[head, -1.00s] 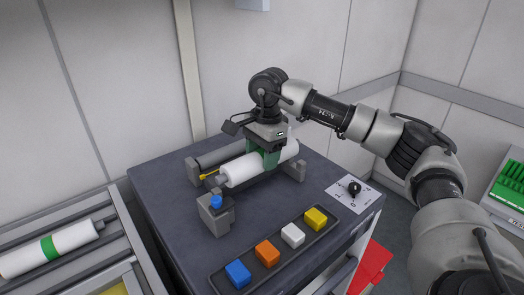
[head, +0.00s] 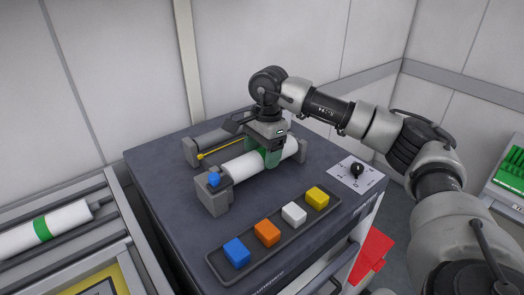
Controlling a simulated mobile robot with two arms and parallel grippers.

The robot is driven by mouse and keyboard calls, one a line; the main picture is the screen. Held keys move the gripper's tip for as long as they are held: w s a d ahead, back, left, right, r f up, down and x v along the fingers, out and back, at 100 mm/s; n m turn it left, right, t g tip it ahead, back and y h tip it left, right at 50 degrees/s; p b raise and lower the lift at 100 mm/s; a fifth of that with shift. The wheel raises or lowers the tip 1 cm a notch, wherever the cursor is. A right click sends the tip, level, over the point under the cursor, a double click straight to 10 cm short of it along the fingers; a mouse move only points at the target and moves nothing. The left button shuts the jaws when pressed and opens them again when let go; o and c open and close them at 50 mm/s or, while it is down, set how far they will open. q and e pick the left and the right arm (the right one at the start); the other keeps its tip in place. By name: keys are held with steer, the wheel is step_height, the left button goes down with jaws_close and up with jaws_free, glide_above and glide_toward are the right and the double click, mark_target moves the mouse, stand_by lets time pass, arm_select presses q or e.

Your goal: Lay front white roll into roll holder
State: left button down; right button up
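The white roll (head: 242,166) lies level, low over the dark table top, between the grey end block with the blue knob (head: 213,192) and a grey block (head: 300,150) at its right end. Its ends look in line with these roll holder blocks; whether it rests fully in them I cannot tell. My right gripper (head: 270,158) points down over the roll's middle, its green-tinted fingers around it, and looks shut on it. The fingers hide part of the roll. My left gripper is out of view.
A yellow rod (head: 222,148) and a grey bar lie behind the roll. In front is a tray (head: 222,270) with blue, orange, white and yellow blocks. A black-knobbed dial (head: 357,170) is at right. Another white roll with a green band (head: 70,217) lies on the left trolley.

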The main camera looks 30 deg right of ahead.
steer(key=shift+o, duration=1.2)
steer(key=r, duration=0.3)
steer(key=r+b, duration=0.1)
steer(key=r, duration=0.2)
steer(key=d+r+b, duration=0.1)
steer(key=r, duration=0.3)
steer(key=shift+d+r, duration=0.15)
steer(key=shift+r, duration=0.2)
